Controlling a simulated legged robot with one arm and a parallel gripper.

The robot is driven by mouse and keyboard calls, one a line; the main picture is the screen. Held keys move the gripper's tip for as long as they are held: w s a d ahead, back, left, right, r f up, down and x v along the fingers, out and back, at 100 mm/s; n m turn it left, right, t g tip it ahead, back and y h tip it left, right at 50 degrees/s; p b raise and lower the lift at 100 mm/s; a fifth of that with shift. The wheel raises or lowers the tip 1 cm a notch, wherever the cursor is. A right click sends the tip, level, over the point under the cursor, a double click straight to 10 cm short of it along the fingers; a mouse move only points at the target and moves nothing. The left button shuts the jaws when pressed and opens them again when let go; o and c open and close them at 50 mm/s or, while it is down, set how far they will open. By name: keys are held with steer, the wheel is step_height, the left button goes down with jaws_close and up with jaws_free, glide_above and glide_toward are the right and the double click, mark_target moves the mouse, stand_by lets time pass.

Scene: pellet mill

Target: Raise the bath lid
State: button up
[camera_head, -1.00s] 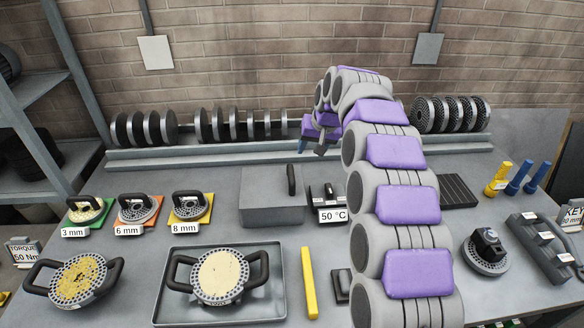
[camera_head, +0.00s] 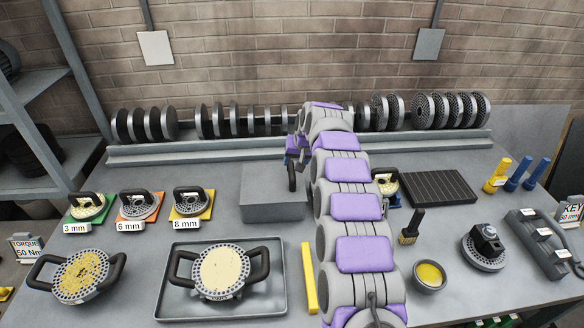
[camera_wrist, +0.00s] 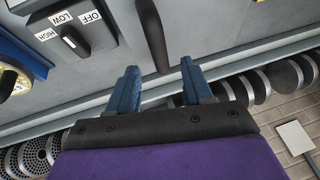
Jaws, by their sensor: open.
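The bath is a grey box (camera_head: 268,195) at the middle of the bench, with a flat closed lid (camera_head: 265,178). A black upright bar handle (camera_head: 292,176) stands at its right side; it also shows in the wrist view (camera_wrist: 152,32). My gripper (camera_head: 297,152) is at the far end of the handle, partly hidden by my arm. In the wrist view my gripper (camera_wrist: 159,68) has its two blue fingers spread. The handle's end lies between the fingertips, with gaps on both sides.
A switch panel marked OFF, LOW and HIGH (camera_wrist: 78,35) is close by in the wrist view. Racks of discs (camera_head: 240,122) stand behind. A tray (camera_head: 180,312) with a die lies in front. A brush (camera_head: 410,230) and bowl (camera_head: 429,277) are right of my arm.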

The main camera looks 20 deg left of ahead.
mark_target(292, 169)
steer(key=shift+x, duration=2.75)
jaws_close()
